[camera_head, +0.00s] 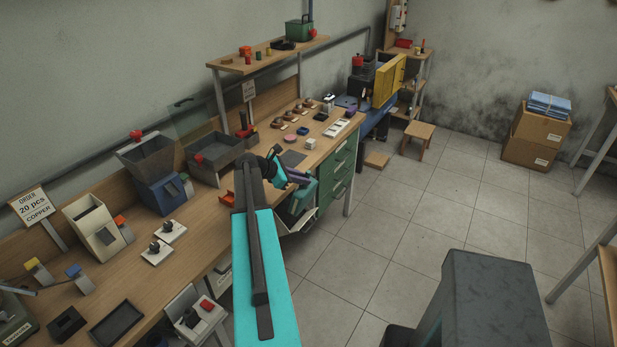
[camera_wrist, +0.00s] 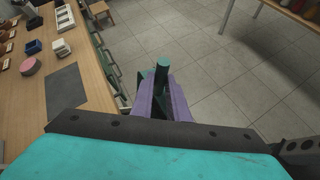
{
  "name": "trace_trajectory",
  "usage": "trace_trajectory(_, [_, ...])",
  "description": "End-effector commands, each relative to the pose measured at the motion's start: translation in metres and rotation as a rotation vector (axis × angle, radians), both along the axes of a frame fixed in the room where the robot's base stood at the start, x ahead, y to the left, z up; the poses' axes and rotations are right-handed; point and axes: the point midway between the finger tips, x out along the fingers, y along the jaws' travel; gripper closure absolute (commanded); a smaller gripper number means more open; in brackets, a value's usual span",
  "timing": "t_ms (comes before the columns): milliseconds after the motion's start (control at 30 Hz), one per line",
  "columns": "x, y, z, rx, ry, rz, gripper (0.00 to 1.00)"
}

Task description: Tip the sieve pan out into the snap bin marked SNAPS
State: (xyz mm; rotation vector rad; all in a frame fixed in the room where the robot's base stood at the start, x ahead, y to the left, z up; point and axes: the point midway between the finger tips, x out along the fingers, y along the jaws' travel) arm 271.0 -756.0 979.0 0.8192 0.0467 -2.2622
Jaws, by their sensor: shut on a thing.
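My gripper (camera_head: 296,180), with purple fingers, is at the front edge of the workbench, beyond my teal arm. It also shows in the wrist view (camera_wrist: 166,98), where the fingers are closed around a dark green upright handle (camera_wrist: 161,74). I cannot tell for sure that this handle belongs to the sieve pan, as its body is mostly hidden behind the fingers and wrist. In the head view, a grey-green piece (camera_head: 302,197) shows just below the fingers. A pale open-topped container (camera_head: 297,225) hangs low at the bench front, partly behind my arm. No SNAPS marking is readable.
The workbench (camera_head: 205,215) runs along the wall with a hopper (camera_head: 146,158), a dark tray box (camera_head: 213,157) and small parts. Green drawers (camera_head: 338,170) stand right of my gripper.

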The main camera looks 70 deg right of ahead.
Motion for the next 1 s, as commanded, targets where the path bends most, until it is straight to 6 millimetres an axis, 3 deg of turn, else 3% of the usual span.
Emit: trace_trajectory(1000, [0.064,-0.018,0.002,0.096,0.374,0.001,1.00])
